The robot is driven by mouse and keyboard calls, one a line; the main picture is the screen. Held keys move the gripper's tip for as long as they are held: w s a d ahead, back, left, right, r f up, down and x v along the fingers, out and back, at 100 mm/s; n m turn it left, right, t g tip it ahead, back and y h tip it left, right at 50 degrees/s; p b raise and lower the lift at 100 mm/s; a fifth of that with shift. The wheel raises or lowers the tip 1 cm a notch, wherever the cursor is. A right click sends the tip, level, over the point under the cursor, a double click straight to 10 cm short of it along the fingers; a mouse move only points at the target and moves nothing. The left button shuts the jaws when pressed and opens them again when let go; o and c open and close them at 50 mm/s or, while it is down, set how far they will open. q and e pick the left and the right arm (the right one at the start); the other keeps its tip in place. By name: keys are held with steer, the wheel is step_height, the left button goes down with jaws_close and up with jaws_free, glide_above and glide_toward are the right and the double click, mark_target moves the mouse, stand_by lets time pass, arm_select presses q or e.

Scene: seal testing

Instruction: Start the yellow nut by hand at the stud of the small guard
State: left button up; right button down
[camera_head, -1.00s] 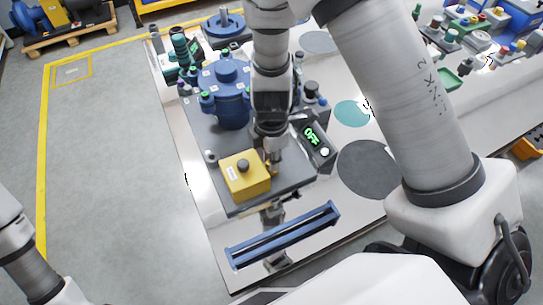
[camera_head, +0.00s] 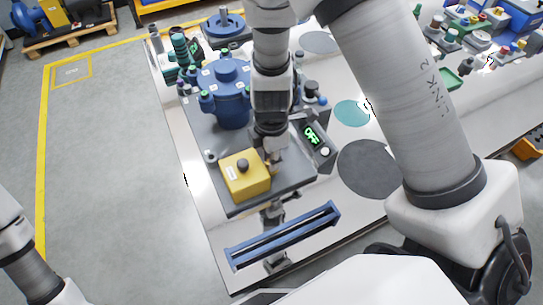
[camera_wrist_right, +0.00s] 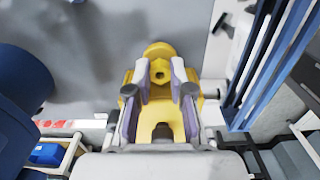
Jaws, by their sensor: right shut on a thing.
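The yellow nut (camera_wrist_right: 160,72) shows between my fingertips in the right wrist view, with a dark hole facing the camera. My right gripper (camera_wrist_right: 161,86) is shut on it. In the head view my right gripper (camera_head: 273,163) points down beside the right side of a yellow box-shaped block (camera_head: 242,180) with a dark knob on top; this looks like the small guard. The nut is too small and covered to make out in the head view. I cannot make out the stud, nor tell whether the nut touches it. My left gripper is outside the picture.
A blue pump-like housing (camera_head: 225,95) stands behind the block on the dark plate. A long blue frame (camera_head: 284,236) lies in front. A grey disc (camera_head: 368,168) lies on the clear table to the right.

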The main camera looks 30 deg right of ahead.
steer(key=shift+s, duration=0.1)
steer(key=m, duration=0.2)
steer(key=shift+m+p, duration=0.3)
steer(key=shift+f+m, duration=0.1)
steer(key=shift+m, duration=0.7)
steer(key=shift+s+m+p, duration=0.1)
steer(key=shift+m+p, duration=0.2)
steer(key=shift+m, duration=1.7)
